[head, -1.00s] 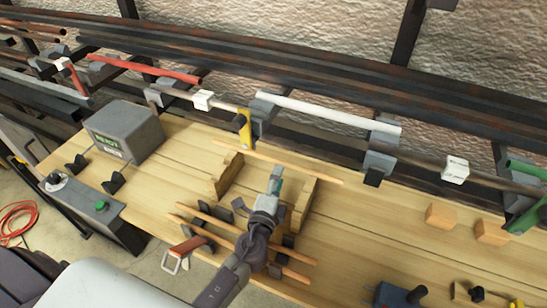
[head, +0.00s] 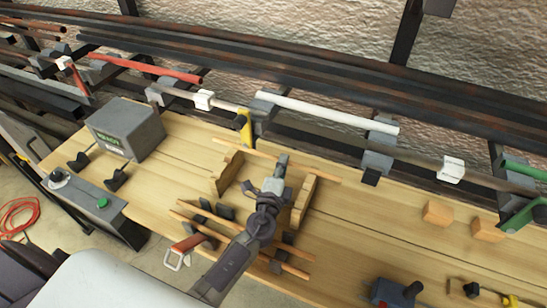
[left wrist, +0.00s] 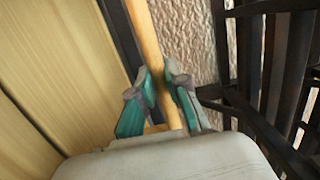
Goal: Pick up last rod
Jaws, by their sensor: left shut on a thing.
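A thin light-wood rod (head: 250,151) lies across the far ends of two notched wooden supports (head: 303,200) on the bench. My left gripper (head: 281,161) reaches over the bench to the middle of this rod. In the left wrist view, the rod (left wrist: 147,40) runs between the two teal-padded fingers (left wrist: 163,90), which are shut on it. I cannot tell whether it is lifted off the supports. Two more rods (head: 295,269) lie side by side on dark holders nearer to me, partly hidden by my left arm. My right gripper is not in view.
A grey box (head: 125,130) stands at the left of the bench. A rack with dark pipes and a white tube (head: 325,110) runs behind. A red-handled tool (head: 187,245) lies by the front edge. Wooden blocks (head: 437,213) and a blue device (head: 395,292) are at right.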

